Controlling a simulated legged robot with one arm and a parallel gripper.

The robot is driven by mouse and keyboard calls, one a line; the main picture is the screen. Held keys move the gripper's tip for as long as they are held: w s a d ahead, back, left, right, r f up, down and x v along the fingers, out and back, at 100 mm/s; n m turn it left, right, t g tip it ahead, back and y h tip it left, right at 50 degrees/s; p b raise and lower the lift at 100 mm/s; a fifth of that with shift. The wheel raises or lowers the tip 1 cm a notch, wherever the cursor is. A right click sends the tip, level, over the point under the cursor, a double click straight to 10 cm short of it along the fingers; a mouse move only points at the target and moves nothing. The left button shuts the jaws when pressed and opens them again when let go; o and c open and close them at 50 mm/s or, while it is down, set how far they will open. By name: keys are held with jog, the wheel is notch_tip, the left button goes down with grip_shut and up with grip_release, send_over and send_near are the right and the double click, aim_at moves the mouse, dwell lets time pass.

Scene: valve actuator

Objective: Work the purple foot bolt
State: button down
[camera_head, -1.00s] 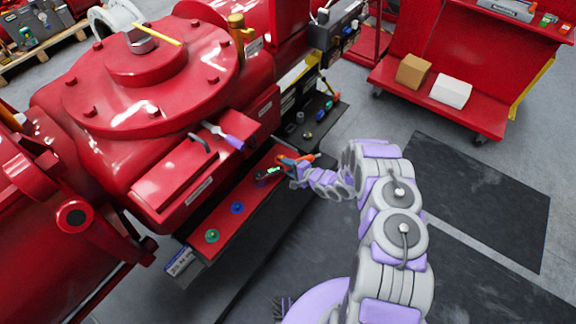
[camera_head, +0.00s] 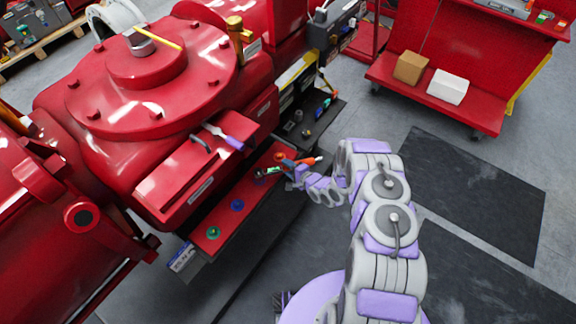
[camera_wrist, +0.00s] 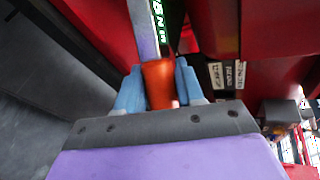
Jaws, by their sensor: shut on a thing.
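My gripper (camera_wrist: 158,88) is shut on the orange grip of a tool (camera_wrist: 159,82), with a blue finger on each side. The tool's grey shaft runs up the wrist view beside a lit green display. In the head view my gripper (camera_head: 290,174) and the tool (camera_head: 272,170) are over the far end of the red foot ledge (camera_head: 222,220). A green-ringed bolt (camera_head: 213,233) and a blue-ringed bolt (camera_head: 237,205) stand on that ledge. I cannot make out a purple foot bolt; the gripper and tool cover part of the ledge.
A dark shelf (camera_head: 315,117) with small parts lies beyond my gripper. Dark floor mats are clear at right.

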jog(key=shift+s, duration=0.2)
dwell(0.4)
jog(key=shift+s+r+m+t+h+p, duration=0.1)
jog(key=shift+s+m+t+h+p, duration=0.7)
jog(key=shift+p, duration=0.75)
jog(key=shift+s+d+m+h+p, duration=0.1)
jog(key=shift+s+m+h+p, duration=0.2)
jog(key=shift+m+h+p, duration=0.1)
jog(key=shift+s+m+t+h+p, duration=0.4)
jog(key=shift+s+m+h+p, duration=0.4)
jog(key=shift+p, duration=0.45)
jog(key=shift+s+h+p, duration=0.4)
jog(key=shift+h+p, duration=0.05)
jog(key=shift+h, duration=0.05)
jog(key=shift+s+a+m+h+p, duration=0.3)
jog(key=shift+m+p, duration=0.3)
jog(key=shift+p, duration=0.25)
jog(key=shift+s+t+h+p, duration=0.25)
jog(key=shift+t+h+p, duration=0.05)
jog(key=shift+p, duration=0.2)
jog(key=shift+m, duration=0.3)
